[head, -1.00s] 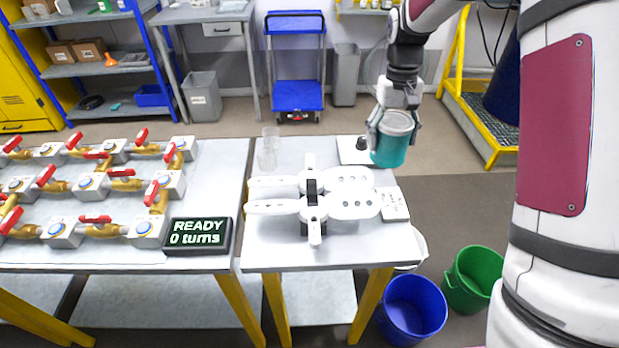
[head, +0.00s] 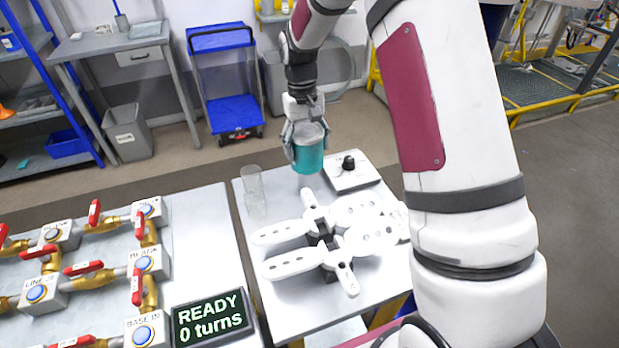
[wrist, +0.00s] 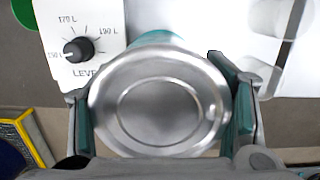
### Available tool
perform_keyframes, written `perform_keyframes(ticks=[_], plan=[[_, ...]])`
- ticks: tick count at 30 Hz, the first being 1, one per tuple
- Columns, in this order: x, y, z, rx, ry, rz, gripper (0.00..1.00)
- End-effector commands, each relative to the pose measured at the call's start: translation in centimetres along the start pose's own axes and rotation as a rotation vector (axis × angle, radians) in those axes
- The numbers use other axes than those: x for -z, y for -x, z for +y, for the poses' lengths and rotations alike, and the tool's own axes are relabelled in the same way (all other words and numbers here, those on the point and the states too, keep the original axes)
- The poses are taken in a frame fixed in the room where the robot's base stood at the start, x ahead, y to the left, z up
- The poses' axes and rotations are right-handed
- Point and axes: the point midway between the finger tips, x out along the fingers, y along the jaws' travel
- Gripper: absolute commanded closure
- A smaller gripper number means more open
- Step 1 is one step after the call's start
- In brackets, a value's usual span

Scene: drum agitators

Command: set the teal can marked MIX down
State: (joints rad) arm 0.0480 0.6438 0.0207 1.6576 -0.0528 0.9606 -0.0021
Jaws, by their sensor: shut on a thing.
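The teal can (head: 309,160) is held upright between the fingers of my gripper (head: 306,136), at the far edge of the small white table (head: 275,297). Its teal side shows in the head view; I cannot read a MIX mark on it. In the wrist view its round metal lid (wrist: 158,102) fills the middle, with a finger pressed on each side. The can appears to be above the table surface; its base is hard to place exactly.
A white level-dial box (head: 352,172) is right of the can. A clear glass cylinder (head: 254,190) stands left. White paddle-shaped agitator parts (head: 325,238) lie nearer. A display (head: 211,317) reads "READY 0 turns". Valves with red handles (head: 138,285) fill the left table.

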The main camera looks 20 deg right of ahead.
Motion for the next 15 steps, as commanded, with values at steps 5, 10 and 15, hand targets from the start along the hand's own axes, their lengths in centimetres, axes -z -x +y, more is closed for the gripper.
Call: perform_keyframes(ticks=[5, 10, 15], plan=[[0.2, -2.1, -0.1, 0.0, 0.0, 0.0, 0.74], [0.3, -3.2, -0.1, 0.0, 0.001, 0.0, 0.74], [0.6, -5.5, -0.2, 0.0, 0.001, -0.001, 0.74]])
